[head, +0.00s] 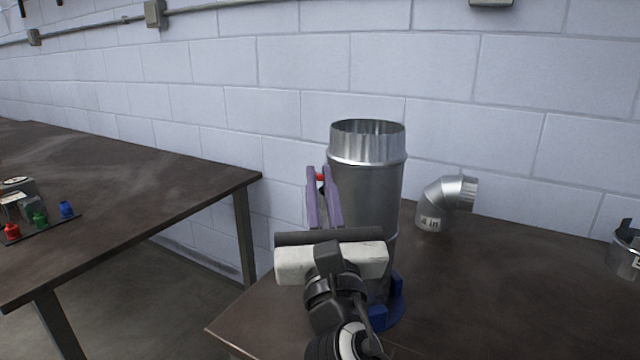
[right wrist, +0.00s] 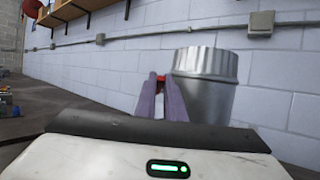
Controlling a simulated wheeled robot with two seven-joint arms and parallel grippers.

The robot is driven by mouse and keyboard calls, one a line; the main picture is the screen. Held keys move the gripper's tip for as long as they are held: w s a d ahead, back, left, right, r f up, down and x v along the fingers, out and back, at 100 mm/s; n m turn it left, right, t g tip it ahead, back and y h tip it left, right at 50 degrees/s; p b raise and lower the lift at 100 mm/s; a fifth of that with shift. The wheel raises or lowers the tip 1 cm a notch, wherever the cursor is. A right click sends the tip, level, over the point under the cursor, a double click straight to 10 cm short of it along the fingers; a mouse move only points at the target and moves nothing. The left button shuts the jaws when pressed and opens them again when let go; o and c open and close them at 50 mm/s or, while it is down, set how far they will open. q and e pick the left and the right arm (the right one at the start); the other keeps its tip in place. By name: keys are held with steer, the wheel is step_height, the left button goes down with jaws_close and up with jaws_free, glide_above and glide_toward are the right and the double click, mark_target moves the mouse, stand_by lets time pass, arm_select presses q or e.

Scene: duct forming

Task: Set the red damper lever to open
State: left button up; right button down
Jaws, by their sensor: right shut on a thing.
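The red damper lever (head: 320,177) shows as a small red piece on the left side of an upright metal duct (head: 366,190). It also shows in the right wrist view (right wrist: 160,79), at the tips of the fingers. My right gripper (head: 321,178) is shut on the lever, its purple fingers pointing up beside the duct. The fingers hide most of the lever, so I cannot tell its exact angle. The duct stands in a blue holder (head: 397,305) on the table. My left gripper is not in view.
A metal elbow (head: 447,203) marked "4 in" stands right of the duct on the dark table (head: 490,290). Another metal piece (head: 626,250) is at the right edge. A second table (head: 130,190) on the left bears small red, green and blue items. A block wall is behind.

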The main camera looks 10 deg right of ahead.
steer(key=shift+r+p, duration=0.3)
steer(key=shift+p, duration=0.4)
steer(key=r+g+p, duration=0.1)
steer(key=g+p, duration=0.1)
steer(key=p, duration=0.4)
steer(key=shift+w+r, duration=0.1)
steer(key=shift+r, duration=0.1)
steer(key=shift+g, duration=0.3)
steer(key=shift+w+r+g+p, duration=0.15)
steer(key=shift+r+g+p, duration=0.05)
steer(key=shift+g+p, duration=0.15)
steer(key=g, duration=0.1)
steer(key=w+r+g, duration=0.1)
steer(key=g, duration=0.1)
steer(key=shift+w+r+g, duration=0.1)
steer(key=shift+w+g, duration=0.05)
steer(key=shift+g, duration=0.1)
